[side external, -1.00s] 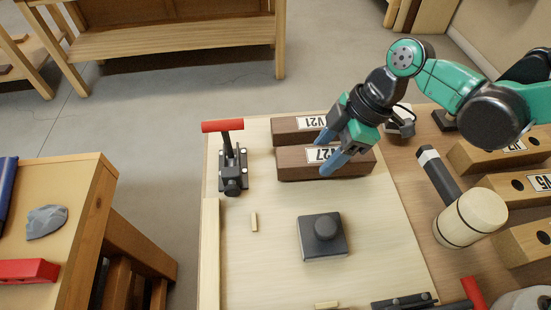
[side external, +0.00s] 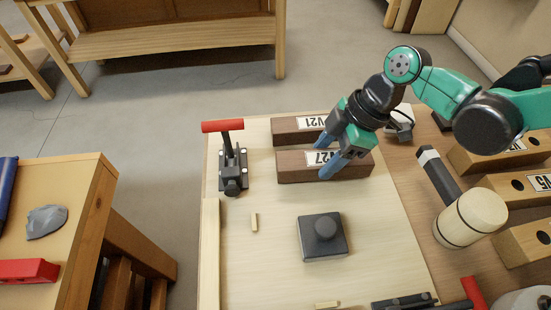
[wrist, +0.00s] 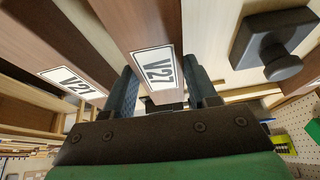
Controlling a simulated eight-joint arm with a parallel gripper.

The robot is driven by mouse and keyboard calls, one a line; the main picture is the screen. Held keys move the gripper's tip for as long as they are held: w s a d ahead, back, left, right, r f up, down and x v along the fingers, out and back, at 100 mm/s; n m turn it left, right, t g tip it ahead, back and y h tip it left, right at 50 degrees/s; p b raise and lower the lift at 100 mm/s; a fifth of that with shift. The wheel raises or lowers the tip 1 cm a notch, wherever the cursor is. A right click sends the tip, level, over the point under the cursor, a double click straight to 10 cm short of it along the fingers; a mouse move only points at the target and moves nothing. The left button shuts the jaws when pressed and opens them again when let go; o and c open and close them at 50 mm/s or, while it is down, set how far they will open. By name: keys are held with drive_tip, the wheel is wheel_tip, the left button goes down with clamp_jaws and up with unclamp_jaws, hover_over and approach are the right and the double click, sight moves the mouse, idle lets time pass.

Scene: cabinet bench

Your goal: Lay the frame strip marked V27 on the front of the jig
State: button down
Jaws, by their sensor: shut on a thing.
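The dark brown frame strip marked V27 (side external: 300,172) lies across the back part of the pale jig board (side external: 270,275). I cannot tell whether the strip touches the board or is slightly raised. A similar strip marked V21 (side external: 292,127) lies just behind it, roughly parallel; it also shows in the wrist view (wrist: 25,42).
A red-handled clamp (side external: 232,165) stands at the board's left. A black knobbed block (side external: 322,240) sits mid-board. A pale rail (side external: 209,255) and small peg (side external: 254,222) are at front left. A mallet (side external: 470,215) and pale labelled blocks (side external: 520,195) lie right.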

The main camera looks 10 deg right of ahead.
drive_tip(key=shift+f, duration=0.25)
unclamp_jaws()
drive_tip(key=shift+r, duration=0.1)
drive_tip(key=shift+v, duration=3.45)
drive_tip(key=s+d+r+m+t+h, duration=0.1)
drive_tip(key=d+m+t, duration=0.1)
drive_tip(key=d+m, duration=0.3)
drive_tip(key=s+d+r+m+t+h, duration=0.1)
drive_tip(key=d+r+m+t+h, duration=0.1)
drive_tip(key=d+m, duration=0.4)
drive_tip(key=s+d+r+m+t+h, duration=0.1)
drive_tip(key=s+d+m+t, duration=0.1)
drive_tip(key=d+m, duration=0.4)
drive_tip(key=shift+d+r+t+h, duration=0.15)
drive_tip(key=shift+d+t+h, duration=0.35)
drive_tip(key=shift+d, duration=1.05)
